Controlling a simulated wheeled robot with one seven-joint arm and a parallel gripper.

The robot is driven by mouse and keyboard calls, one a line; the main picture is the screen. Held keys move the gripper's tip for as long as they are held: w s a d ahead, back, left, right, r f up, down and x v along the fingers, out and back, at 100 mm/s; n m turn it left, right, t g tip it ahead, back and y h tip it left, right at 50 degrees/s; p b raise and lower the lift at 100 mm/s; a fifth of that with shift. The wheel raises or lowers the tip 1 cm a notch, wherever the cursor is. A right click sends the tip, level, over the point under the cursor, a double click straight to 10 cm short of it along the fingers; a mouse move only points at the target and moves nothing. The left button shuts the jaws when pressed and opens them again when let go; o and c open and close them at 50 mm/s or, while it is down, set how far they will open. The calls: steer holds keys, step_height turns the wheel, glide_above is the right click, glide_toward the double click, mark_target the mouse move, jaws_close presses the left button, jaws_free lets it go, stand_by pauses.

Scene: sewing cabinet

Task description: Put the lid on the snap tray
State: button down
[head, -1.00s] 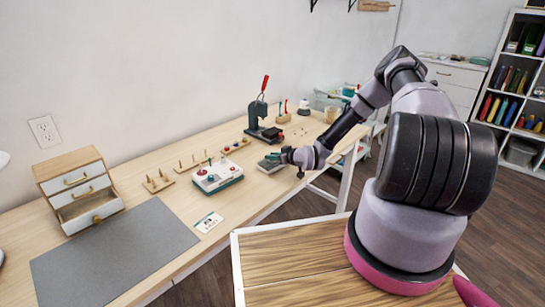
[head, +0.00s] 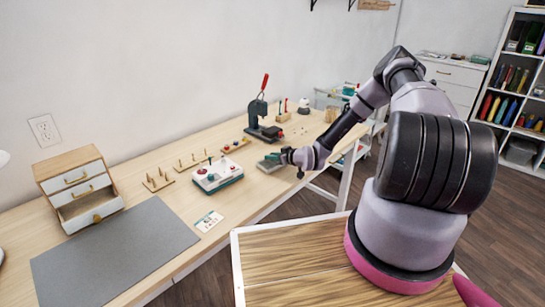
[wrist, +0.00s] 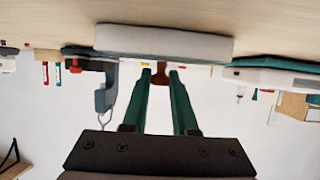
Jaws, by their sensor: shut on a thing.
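My gripper (head: 275,157) is low over the right half of the table. Its green fingers (wrist: 160,78) are shut around a small reddish-brown piece, seemingly the lid's knob, in the upside-down wrist view. The lid, a pale grey slab (wrist: 165,43), lies just beyond the fingertips. In the head view the lid (head: 264,167) shows at or very near the table top, partly hidden by my gripper; I cannot tell whether it touches. The snap tray (head: 217,176), white with a teal base and small coloured pieces in it, stands open to the left.
A dark press with a red handle (head: 263,118) stands behind my gripper. Wooden peg racks (head: 158,180) are behind the tray. A card (head: 208,221), a grey mat (head: 115,255) and a small drawer cabinet (head: 80,188) are to the left. Bare table lies between tray and lid.

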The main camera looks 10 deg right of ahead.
steer(key=c, duration=0.6)
jaws_free()
steer(key=v, duration=1)
steer(key=shift+s+d+r, duration=0.15)
steer(key=shift+s+r, duration=0.05)
steer(key=shift+s, duration=0.1)
